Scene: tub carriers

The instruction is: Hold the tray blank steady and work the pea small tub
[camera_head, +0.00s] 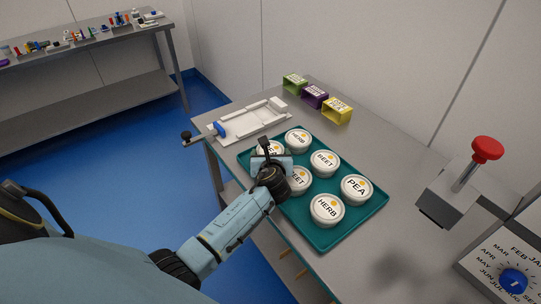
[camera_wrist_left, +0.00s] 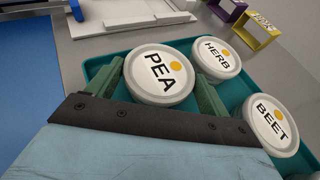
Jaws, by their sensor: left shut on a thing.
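A white pea small tub (camera_head: 266,147) stands at the left corner of the teal tray (camera_head: 318,246); its lid reads PEA with an orange dot in the left wrist view (camera_wrist_left: 160,72). My left gripper (camera_head: 271,161) is shut on this tub, with a green finger on each side of it; the fingers show in the left wrist view (camera_wrist_left: 158,85). The gripper partly hides the tub in the head view. A second pea tub (camera_head: 357,188) stands at the tray's right side. Herb tubs (camera_head: 298,139) and beet tubs (camera_head: 324,162) fill the other places. My right gripper is not in view.
A white fixture (camera_head: 262,121) with a blue handle (camera_head: 220,129) lies beyond the tray. Green (camera_head: 294,84), purple (camera_head: 315,97) and yellow (camera_head: 338,110) boxes stand at the bench's back. A red-knobbed lever (camera_head: 487,149) and a dial panel (camera_head: 512,272) are at right.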

